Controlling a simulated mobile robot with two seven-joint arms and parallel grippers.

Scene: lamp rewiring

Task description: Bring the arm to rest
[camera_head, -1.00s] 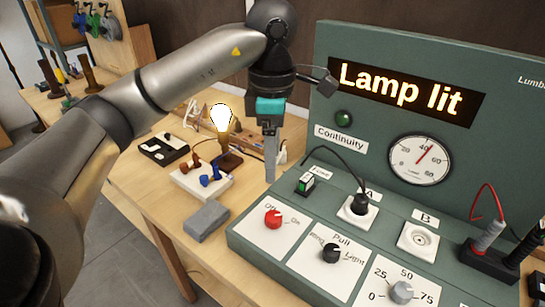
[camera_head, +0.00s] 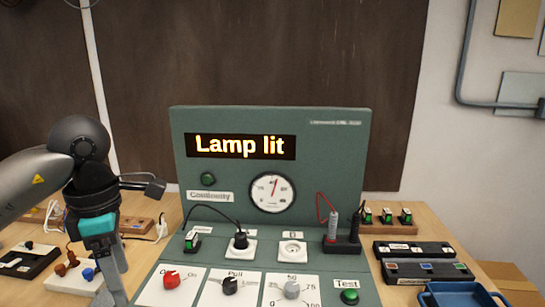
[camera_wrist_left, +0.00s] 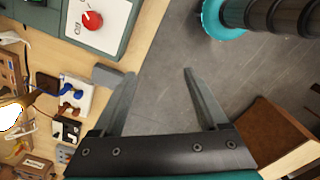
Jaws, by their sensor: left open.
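My left arm comes in from the left in the head view. Its gripper (camera_head: 115,268) points down just left of the test panel (camera_head: 240,125), and the jaws hold nothing. In the left wrist view the two fingers (camera_wrist_left: 159,75) stand wide apart, with grey floor between them. The panel's display (camera_head: 240,146) reads "Lamp lit". A glowing bulb (camera_wrist_left: 10,118) shows at the left edge of the wrist view; my arm hides it in the head view. My right gripper is in neither view.
A black plug (camera_head: 240,240) sits in socket A. The red knob (camera_wrist_left: 92,20) and a grey block (camera_wrist_left: 107,76) lie near the left finger in the wrist view. A white block with coloured knobs (camera_head: 75,278) is left of my gripper. A blue tray (camera_head: 458,294) is at right.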

